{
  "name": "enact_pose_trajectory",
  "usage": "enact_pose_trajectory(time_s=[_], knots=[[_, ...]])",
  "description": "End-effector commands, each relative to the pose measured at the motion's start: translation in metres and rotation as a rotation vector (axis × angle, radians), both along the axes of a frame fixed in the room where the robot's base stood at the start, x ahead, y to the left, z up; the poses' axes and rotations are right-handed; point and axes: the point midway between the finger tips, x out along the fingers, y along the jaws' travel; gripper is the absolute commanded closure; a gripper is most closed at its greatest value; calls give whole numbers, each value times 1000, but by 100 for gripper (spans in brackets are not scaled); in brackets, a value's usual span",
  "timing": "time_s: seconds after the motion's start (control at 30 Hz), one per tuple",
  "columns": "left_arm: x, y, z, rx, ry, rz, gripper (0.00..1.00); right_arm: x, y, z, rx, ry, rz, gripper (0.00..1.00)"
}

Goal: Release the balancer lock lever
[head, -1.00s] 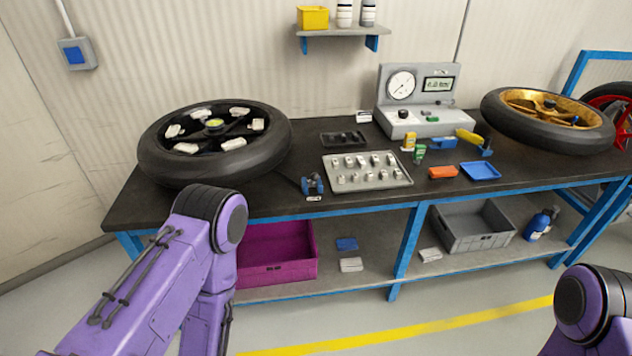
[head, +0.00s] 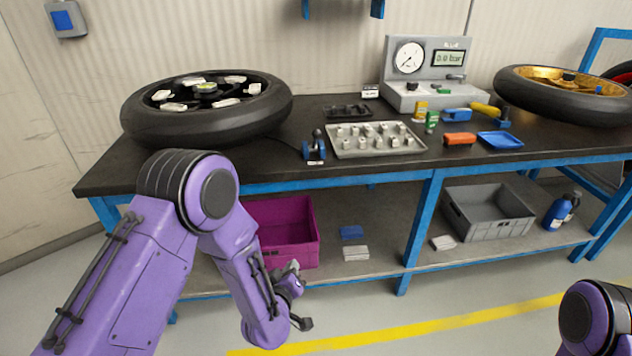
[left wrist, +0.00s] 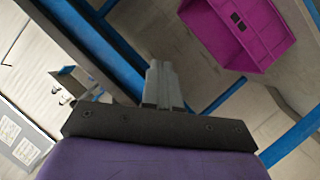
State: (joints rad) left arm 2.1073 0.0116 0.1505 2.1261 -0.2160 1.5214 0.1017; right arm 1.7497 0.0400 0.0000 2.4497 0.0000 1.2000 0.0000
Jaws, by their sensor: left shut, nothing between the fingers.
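A small blue fixture (head: 314,149) with a dark upright lever (head: 317,137) and a white label stands at the bench's front edge, right of the black wheel (head: 205,106). It looks like the balancer lock lever. The wheel lies flat, with several pale blocks around its hub. My left gripper (head: 298,296) is below the bench top, in front of the magenta crate, well apart from the lever. In the left wrist view its fingers (left wrist: 162,84) are together and empty. The lever does not show there. My right gripper is out of view.
The bench's blue front rail (head: 375,174) lies between my left gripper and the bench top. The magenta crate (head: 283,260) and grey crate (head: 490,234) are on the lower shelf. A parts tray (head: 350,150) sits right of the lever, before the gauge box (head: 432,97).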

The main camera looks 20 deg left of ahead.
Motion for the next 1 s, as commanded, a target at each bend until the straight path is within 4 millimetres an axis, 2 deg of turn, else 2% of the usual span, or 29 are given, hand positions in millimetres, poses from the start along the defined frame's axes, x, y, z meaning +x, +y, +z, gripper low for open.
enact_pose_trajectory(time_s=[0.03,0.07,0.1,0.2,0.3,0.47,0.77,0.87,1.0], knots=[[35,-12,3,-70,-165,5,100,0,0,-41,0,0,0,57],[52,-18,21,-122,-266,8,100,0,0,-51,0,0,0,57],[71,-25,47,-198,-397,10,100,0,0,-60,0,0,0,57],[98,-36,117,-399,-681,12,100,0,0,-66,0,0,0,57],[102,-33,158,-554,-841,18,100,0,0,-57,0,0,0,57],[98,-25,167,-656,-913,35,100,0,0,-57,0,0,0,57],[99,-25,167,-658,-910,37,100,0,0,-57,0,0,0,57],[106,-23,171,-659,-911,38,100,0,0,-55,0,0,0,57],[127,-17,184,-658,-912,40,100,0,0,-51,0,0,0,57]])
